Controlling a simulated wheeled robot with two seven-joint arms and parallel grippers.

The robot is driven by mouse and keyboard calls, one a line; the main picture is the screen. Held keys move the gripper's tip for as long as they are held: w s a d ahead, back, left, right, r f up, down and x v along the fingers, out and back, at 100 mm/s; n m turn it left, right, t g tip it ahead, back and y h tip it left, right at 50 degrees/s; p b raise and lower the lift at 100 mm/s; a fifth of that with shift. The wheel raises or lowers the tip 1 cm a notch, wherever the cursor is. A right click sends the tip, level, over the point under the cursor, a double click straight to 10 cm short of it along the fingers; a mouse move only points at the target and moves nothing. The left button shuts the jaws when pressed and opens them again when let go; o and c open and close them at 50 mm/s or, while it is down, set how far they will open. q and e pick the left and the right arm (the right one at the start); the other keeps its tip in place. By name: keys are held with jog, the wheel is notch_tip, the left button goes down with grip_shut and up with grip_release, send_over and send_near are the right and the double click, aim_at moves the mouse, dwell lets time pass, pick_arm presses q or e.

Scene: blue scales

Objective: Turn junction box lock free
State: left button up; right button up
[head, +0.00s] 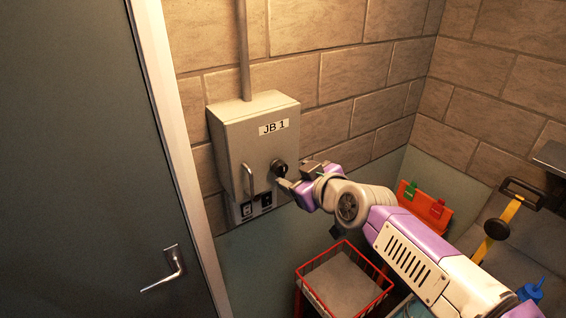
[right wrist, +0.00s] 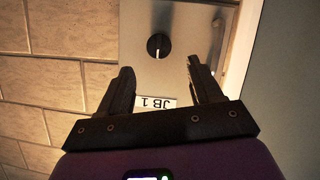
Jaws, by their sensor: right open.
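The junction box (head: 245,140) is a grey metal box labelled JB 1, fixed to the brick wall. Its lock (head: 279,167) is a round black knob on the right of the front face. In the right wrist view the lock (right wrist: 158,46) shows a pale upright bar in its middle. My right gripper (head: 292,178) is beside the lock in the head view. In the right wrist view the right gripper (right wrist: 158,72) is open and empty, with the lock seen ahead, between and beyond its fingertips. I cannot tell whether a finger touches it. My left gripper is not in view.
The box has a metal handle (head: 250,182) and small black switches (head: 257,203) at its lower front. A grey door (head: 75,160) stands left. A conduit (head: 243,50) runs up the wall.

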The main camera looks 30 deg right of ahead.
aim_at(283, 170)
jog(key=p+x, duration=0.1)
jog(key=x, duration=0.6)
jog(key=shift+w, duration=0.2)
